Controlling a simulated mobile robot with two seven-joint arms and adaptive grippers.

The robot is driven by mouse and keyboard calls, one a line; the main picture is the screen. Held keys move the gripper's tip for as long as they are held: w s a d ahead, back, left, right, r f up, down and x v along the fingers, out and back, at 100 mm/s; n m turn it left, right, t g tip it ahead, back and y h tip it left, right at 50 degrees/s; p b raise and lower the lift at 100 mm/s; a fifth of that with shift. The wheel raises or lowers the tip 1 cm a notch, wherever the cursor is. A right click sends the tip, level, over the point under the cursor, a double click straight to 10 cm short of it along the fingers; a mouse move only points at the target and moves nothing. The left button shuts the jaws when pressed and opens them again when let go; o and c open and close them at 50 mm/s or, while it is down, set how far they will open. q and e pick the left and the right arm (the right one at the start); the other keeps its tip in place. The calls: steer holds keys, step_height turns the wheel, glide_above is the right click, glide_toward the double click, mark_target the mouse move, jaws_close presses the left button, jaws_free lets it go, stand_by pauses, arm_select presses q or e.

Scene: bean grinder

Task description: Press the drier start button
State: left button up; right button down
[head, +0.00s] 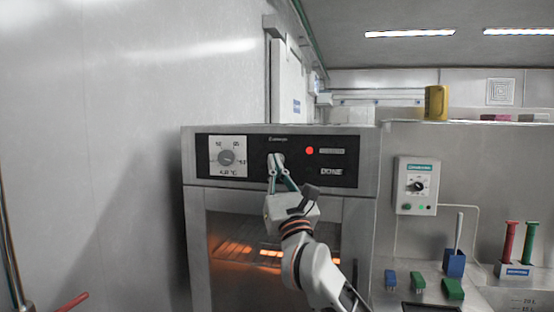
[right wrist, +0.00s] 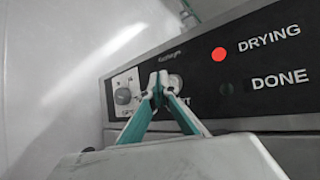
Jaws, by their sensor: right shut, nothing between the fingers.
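The drier (head: 358,215) is a steel oven with a black control panel (head: 345,141) and an orange glow behind its window. My right gripper (head: 275,163) is shut and empty, its fingertips in front of the start button. In the right wrist view the fingertips (right wrist: 158,80) cover part of the pale round start button (right wrist: 177,84) and its label. I cannot tell whether they touch it. The red light (head: 309,151) is lit; in the right wrist view (right wrist: 219,54) it stands beside the word DRYING. The DONE lamp is dark. My left gripper is not in view.
A temperature dial (head: 226,157) is left of the button. A wall control box (head: 416,186) with a knob hangs to the right. A blue holder (head: 454,263), green and blue blocks, and a rack with red and green tools stand on the right counter. A yellow object (head: 436,102) sits on the ledge.

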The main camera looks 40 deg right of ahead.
steer(key=shift+a, duration=0.1)
steer(key=s+a+p, duration=0.1)
steer(key=a, duration=0.1)
steer(key=s+a, duration=0.1)
steer(key=s, duration=0.1)
steer(key=shift+s+a+p, duration=0.2)
steer(key=shift+a+p, duration=0.2)
steer(key=shift+f, duration=0.1)
stand_by(0.9)
